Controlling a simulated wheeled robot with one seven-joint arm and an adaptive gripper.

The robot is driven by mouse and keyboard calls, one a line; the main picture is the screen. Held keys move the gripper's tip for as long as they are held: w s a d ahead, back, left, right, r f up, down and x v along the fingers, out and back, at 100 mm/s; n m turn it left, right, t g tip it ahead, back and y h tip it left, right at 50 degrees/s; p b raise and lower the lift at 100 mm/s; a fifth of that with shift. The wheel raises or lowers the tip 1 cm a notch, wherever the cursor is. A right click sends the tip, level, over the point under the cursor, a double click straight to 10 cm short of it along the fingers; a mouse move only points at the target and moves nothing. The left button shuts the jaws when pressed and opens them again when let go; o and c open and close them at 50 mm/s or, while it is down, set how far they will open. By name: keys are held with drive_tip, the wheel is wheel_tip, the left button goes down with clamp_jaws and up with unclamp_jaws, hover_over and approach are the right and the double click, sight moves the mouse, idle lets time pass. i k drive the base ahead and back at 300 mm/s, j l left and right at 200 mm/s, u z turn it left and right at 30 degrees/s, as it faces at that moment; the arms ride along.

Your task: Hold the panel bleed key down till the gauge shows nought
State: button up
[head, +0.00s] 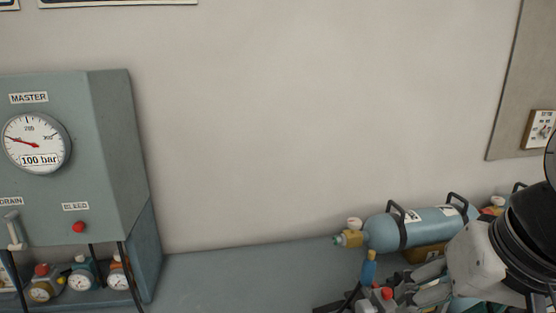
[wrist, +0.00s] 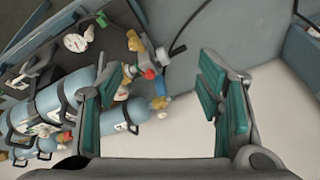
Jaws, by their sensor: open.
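The bleed key is a red button (head: 79,227) under the BLEED label on the front of the grey-green MASTER panel (head: 110,160), at the left of the head view. The round white gauge (head: 36,143) above it has a red needle pointing up and left, and its readout says 100 bar. My gripper (head: 405,290) is low at the right of the head view, well apart from the panel and near the cylinders. In the wrist view my gripper (wrist: 165,110) is open, its green-padded fingers wide apart with nothing held between them. The bleed key cannot be made out in the wrist view.
A blue cylinder (head: 425,228) with black handles lies on the bench (head: 230,275) at the right. Several small gauges (head: 80,281) sit below the panel, beside black hoses. A DRAIN lever (head: 14,230) is left of the key. The bench between panel and cylinder is clear.

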sight(78, 227)
drive_tip(key=u, duration=1.8)
